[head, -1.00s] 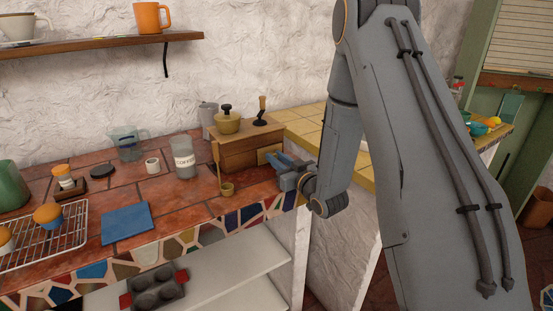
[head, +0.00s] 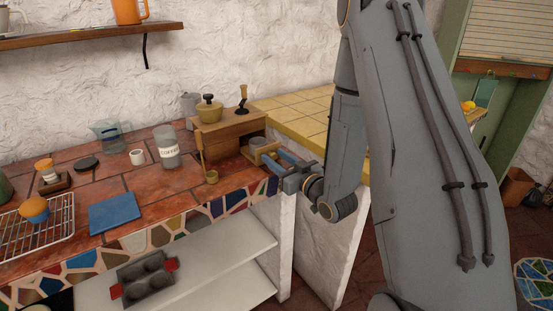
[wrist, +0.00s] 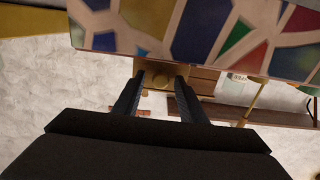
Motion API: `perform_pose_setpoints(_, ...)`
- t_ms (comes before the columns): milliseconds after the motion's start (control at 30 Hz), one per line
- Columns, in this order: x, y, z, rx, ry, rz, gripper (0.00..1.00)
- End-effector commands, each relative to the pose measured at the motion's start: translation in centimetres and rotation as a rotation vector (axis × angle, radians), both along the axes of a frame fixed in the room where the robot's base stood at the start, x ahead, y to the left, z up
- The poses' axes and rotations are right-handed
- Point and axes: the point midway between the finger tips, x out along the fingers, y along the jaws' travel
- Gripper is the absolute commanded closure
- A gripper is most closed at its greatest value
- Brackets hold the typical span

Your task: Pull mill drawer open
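The wooden coffee mill (head: 222,138) with a brass-coloured bowl top and a crank stands at the right end of the tiled counter. Its drawer (head: 262,148) stands out from the mill's right side, with part of its inside showing. My gripper (head: 277,162) is at the drawer's front. In the wrist view, the two dark fingers (wrist: 160,78) are apart, on either side of the drawer's tan front and a small round knob.
The yellow-tiled counter (head: 305,120) is behind my wrist. A muffin tin (head: 146,278) is on the shelf below the mosaic edge.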

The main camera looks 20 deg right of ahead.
Motion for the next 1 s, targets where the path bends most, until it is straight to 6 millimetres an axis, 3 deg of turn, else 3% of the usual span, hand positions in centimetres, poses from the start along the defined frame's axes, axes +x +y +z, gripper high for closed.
perform_pose_setpoints(267, -0.3, -0.1, 0.0, 0.000, 0.000, -0.001, 0.62)
perform_pose_setpoints(700, -6.2, -2.2, -0.1, 0.001, 0.000, -0.003, 0.62)
perform_pose_setpoints(1000, -7.5, -2.4, 0.0, 0.000, 0.000, 0.000, 0.62)
